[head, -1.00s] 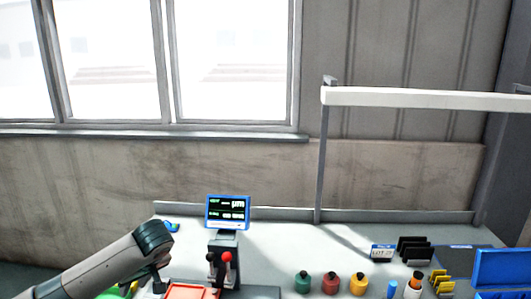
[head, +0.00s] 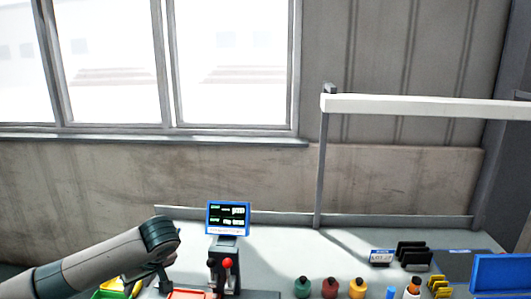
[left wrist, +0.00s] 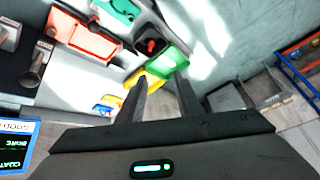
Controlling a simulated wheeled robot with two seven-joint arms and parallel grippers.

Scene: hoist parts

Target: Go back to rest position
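My left gripper (left wrist: 160,92) shows in the left wrist view with its two dark fingers apart and nothing visible between them. It is above the bench, with a yellow bin (left wrist: 143,79) and a green bin (left wrist: 168,60) beyond the fingertips. In the head view my left arm comes in from the lower left, and its wrist end is left of the blue-framed display (head: 228,217). The fingers are hard to make out there. My right gripper is not in view.
A red bin (head: 187,295) and a gauge stand with a red knob (head: 227,263) are close to the right of my left wrist. A grey frame with a white bar (head: 425,100) rises over the bench.

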